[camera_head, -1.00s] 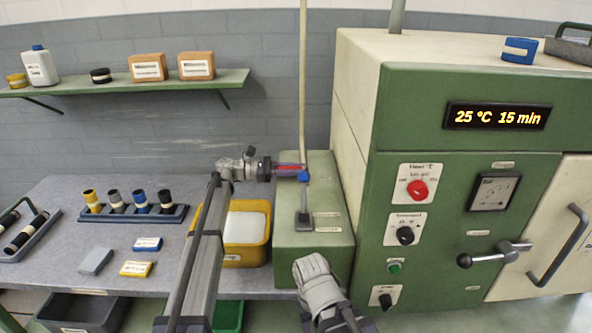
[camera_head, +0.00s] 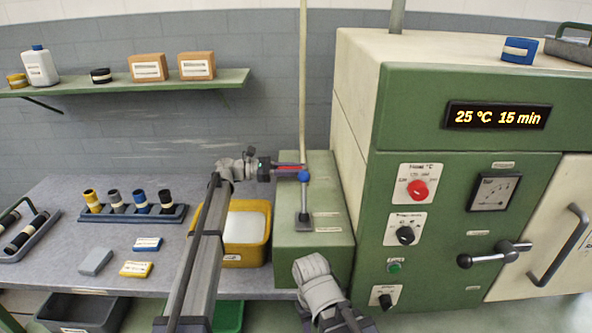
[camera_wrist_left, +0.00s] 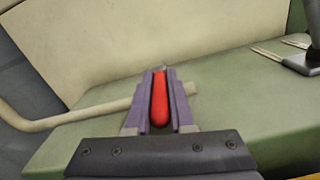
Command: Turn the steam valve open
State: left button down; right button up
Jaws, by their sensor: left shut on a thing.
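The steam valve shows as a red handle (camera_head: 290,166) beside the cream pipe, above the green box; it also shows in the left wrist view (camera_wrist_left: 159,98). My left gripper (camera_head: 283,168) is shut on this red handle. In the left wrist view its purple fingers (camera_wrist_left: 160,105) lie along both sides of the handle. The cream pipe (camera_wrist_left: 75,118) runs in from the left behind the fingers. The valve's body is mostly hidden by the fingers. My right arm shows at the bottom centre, but I cannot make out its gripper fingers.
A lever with a blue knob (camera_head: 304,176) stands on the green box (camera_head: 330,185), close to my left gripper. A yellow bin (camera_head: 232,257) stands beside the box. The large green machine (camera_head: 455,200) fills the right. A shelf (camera_head: 120,84) hangs at left.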

pick_arm(q)
jog(key=shift+s+n+t, duration=0.45)
jog(key=shift+n+t, duration=0.05)
jog(key=shift+t, duration=0.4)
jog(key=shift+s+n+t, duration=0.2)
jog(key=shift+n+t, duration=0.4)
jog(key=shift+t, duration=0.2)
jog(key=shift+w+d+n+t+y, duration=0.15)
jog(key=shift+n+t+y, duration=0.55)
jog(key=shift+n+t, duration=0.8)
jog(key=shift+m+t, duration=0.3)
jog(key=c, duration=0.8)
grip_release()
jog(key=v, duration=0.8)
